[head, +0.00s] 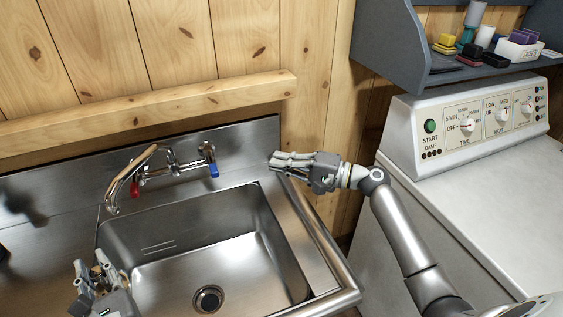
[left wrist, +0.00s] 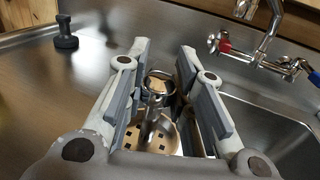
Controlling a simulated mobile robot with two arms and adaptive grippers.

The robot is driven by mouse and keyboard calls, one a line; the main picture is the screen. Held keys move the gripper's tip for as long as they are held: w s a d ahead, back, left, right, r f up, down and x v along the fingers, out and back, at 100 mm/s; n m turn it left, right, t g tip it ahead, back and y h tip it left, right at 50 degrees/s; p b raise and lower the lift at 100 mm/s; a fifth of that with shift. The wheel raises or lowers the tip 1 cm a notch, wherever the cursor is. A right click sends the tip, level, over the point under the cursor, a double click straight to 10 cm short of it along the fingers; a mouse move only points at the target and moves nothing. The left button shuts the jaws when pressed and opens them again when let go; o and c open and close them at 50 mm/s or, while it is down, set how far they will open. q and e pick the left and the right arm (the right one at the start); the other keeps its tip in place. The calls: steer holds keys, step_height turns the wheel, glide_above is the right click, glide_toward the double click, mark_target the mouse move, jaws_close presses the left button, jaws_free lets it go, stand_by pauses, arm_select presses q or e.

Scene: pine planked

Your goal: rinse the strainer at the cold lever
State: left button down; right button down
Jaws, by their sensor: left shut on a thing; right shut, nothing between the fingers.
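The strainer (left wrist: 158,137) shows in the left wrist view as a round, pale plate with dark square holes and a metal stem and ring above it. The cold lever (head: 213,170), blue, is on the tap's right end; the red lever (head: 135,189) is on the left. My right gripper (head: 278,161) is shut and empty, to the right of the blue lever and apart from it.
The tap's spout (head: 113,205) hangs over the basin's back left; no water shows. The drain (head: 207,298) lies in the basin floor. A black stopper-like object (left wrist: 65,32) stands on the left drainboard. A white machine (head: 465,125) and grey shelf (head: 395,50) are at right.

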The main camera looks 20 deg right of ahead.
arm_select(q)
steer(key=s+r+p, duration=0.1)
steer(key=s+a+r+p, duration=0.1)
steer(key=shift+s+r, duration=0.25)
steer(key=shift+s, duration=0.15)
steer(key=shift+s+r+p, duration=0.2)
steer(key=shift+s+p, duration=0.2)
steer(key=shift+f, duration=0.1)
stand_by(0.8)
